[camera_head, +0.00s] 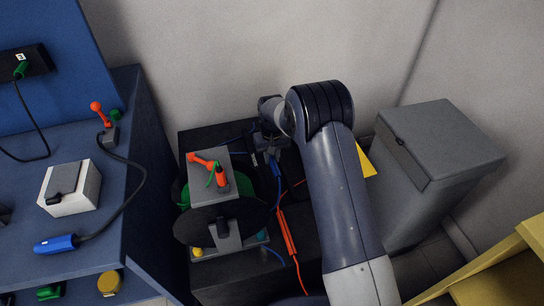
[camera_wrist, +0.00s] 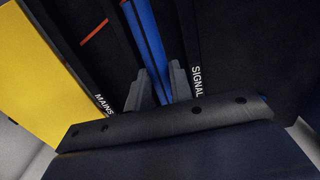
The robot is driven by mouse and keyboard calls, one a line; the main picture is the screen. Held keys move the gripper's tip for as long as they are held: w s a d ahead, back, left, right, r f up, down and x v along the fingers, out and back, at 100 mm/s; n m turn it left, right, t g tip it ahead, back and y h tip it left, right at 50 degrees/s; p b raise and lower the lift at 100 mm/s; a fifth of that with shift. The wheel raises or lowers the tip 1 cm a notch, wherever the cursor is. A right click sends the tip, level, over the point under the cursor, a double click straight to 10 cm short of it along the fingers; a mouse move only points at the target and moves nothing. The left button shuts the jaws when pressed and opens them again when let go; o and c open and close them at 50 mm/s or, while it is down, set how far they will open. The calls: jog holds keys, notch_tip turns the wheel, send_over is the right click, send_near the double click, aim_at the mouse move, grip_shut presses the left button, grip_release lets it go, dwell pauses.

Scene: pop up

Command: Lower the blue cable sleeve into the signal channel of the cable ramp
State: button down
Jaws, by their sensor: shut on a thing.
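My gripper (camera_head: 272,150) points down over the dark cable ramp, partly hidden by my arm in the head view. In the wrist view its two grey fingers (camera_wrist: 160,84) are closed on the sides of the blue cable sleeve (camera_wrist: 150,40). The sleeve also shows in the head view (camera_head: 277,168). It runs lengthwise between the white MAINS label on the left and the SIGNAL label (camera_wrist: 196,82) on the right, nearer SIGNAL. The ramp (camera_wrist: 225,45) is black with a yellow part (camera_wrist: 35,70) at the left. I cannot tell how deep the sleeve sits in the channel.
An orange sleeve (camera_head: 287,232) on an orange cable lies near the ramp. Left of it stands a cable reel (camera_head: 215,222) with an orange-handled box. A blue bench (camera_head: 60,225) is at the left, a grey bin (camera_head: 435,155) at the right.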

aim_at(272, 158)
jog(key=shift+f, duration=0.1)
jog(key=shift+f+b, duration=0.75)
jog(key=shift+f, duration=0.35)
jog(key=shift+f+b, duration=1.55)
jog(key=shift+f, duration=1)
dwell(0.8)
jog(key=c, duration=1.2)
grip_release()
jog(key=shift+o, duration=0.2)
notch_tip(272, 158, up, 11)
jog(key=p, duration=0.2)
jog(key=shift+p, duration=0.35)
